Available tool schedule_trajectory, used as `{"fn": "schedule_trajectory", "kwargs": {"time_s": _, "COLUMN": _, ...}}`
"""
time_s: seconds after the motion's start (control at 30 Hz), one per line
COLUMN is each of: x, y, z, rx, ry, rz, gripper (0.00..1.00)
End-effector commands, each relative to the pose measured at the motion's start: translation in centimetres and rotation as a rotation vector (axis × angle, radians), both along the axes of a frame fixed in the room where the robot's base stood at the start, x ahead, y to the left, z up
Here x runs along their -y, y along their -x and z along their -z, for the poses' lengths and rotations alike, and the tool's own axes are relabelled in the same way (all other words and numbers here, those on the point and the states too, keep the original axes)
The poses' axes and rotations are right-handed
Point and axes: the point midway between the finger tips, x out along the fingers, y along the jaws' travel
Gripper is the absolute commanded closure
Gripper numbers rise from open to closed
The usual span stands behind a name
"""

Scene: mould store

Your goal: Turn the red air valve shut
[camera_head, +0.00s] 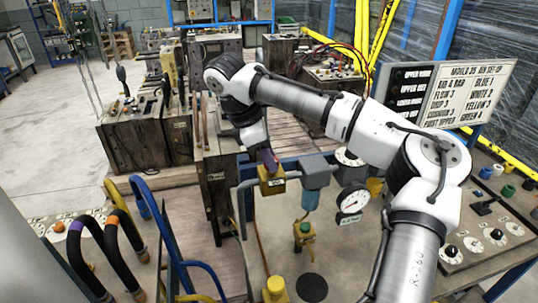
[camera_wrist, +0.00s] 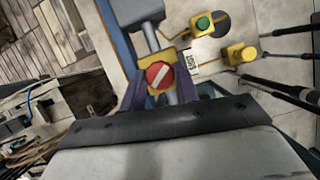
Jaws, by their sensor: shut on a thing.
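The red air valve (camera_wrist: 159,75) shows in the wrist view as a round red knob with a slanted white bar, on a yellow body set in a grey pipe. In the head view its yellow body (camera_head: 271,186) sits on the pipe at the middle, and the knob is mostly hidden by my gripper (camera_head: 268,160). In the wrist view my gripper (camera_wrist: 159,92) has one dark finger on each side of the knob and is shut on it. The bar runs from lower left to upper right there.
A grey-blue filter unit (camera_head: 314,172) and a round gauge (camera_head: 352,201) stand close on the right of the valve. A yellow box with a green button (camera_head: 304,231) is below. Curved hoses (camera_head: 105,240) rise at the lower left. A sign board (camera_head: 468,92) stands right.

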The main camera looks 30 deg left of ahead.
Motion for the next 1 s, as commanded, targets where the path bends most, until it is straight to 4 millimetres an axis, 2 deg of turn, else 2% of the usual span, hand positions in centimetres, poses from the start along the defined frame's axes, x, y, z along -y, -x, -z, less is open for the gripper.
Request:
{"fn": "schedule_trajectory", "kwargs": {"time_s": 0.5, "x": -0.15, "y": -0.28, "z": -0.04, "rx": 0.001, "ry": -0.001, "rz": 0.453, "gripper": 0.92}}
{"fn": "schedule_trajectory", "kwargs": {"time_s": 0.7, "x": -0.17, "y": -0.32, "z": -0.02, "rx": -0.001, "ry": -0.001, "rz": 0.566, "gripper": 0.92}}
{"fn": "schedule_trajectory", "kwargs": {"time_s": 1.0, "x": -0.15, "y": -0.37, "z": -0.01, "rx": -0.001, "ry": -0.001, "rz": 0.647, "gripper": 0.92}}
